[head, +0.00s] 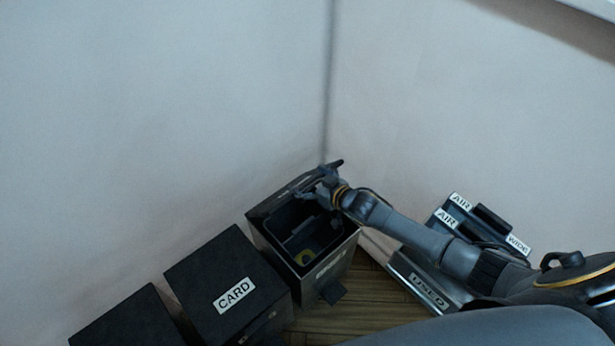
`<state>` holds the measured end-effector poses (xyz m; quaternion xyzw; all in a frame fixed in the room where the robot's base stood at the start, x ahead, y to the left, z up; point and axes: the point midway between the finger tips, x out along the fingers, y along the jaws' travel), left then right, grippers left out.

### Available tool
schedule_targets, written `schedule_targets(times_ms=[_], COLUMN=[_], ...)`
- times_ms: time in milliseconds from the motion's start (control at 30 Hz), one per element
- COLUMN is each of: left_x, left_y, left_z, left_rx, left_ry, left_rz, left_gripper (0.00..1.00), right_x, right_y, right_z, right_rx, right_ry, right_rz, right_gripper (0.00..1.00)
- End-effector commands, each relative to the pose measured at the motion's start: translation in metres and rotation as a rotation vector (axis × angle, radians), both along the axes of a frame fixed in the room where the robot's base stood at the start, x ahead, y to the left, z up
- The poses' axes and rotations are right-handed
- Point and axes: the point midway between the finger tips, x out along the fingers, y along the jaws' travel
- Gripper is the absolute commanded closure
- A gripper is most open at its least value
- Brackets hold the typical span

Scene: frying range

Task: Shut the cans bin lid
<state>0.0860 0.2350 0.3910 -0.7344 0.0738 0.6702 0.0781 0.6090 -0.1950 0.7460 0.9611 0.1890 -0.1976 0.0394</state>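An open dark bin (336,254) stands in the corner, with a small label on its front that I cannot read at this angle. I take it to be the cans bin. Its lid (287,193) is raised at the back, near the wall. My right gripper (310,193) is at the raised lid, over the back right of the opening. I cannot tell if it touches the lid, nor whether its fingers are open or shut. It hides part of the lid. My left gripper is not in view.
A shut bin labelled CARD (209,266) stands to the left, with another dark shut bin (128,322) beyond it. To the right are dark boxes labelled AIR (447,219) and a case labelled USED (428,292), close under my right arm. Walls meet behind the open bin.

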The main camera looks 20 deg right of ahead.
Motion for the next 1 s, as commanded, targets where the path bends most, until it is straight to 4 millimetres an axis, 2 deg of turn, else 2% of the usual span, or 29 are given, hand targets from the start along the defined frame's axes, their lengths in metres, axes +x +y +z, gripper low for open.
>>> schedule_targets(times_ms=[300,467,1000], left_x=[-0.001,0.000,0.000], left_y=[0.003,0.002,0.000], left_z=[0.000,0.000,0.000], left_rx=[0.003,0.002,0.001], left_ry=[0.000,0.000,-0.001], left_rz=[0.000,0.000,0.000], left_gripper=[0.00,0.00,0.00], right_x=[0.002,-0.007,-0.088], right_y=[0.000,-0.004,-0.037], right_z=[0.005,0.008,0.043], right_rx=[0.005,0.005,0.003], right_ry=[-0.009,-0.009,-0.004], right_rz=[0.001,0.001,0.001], right_gripper=[0.02,0.02,0.02])
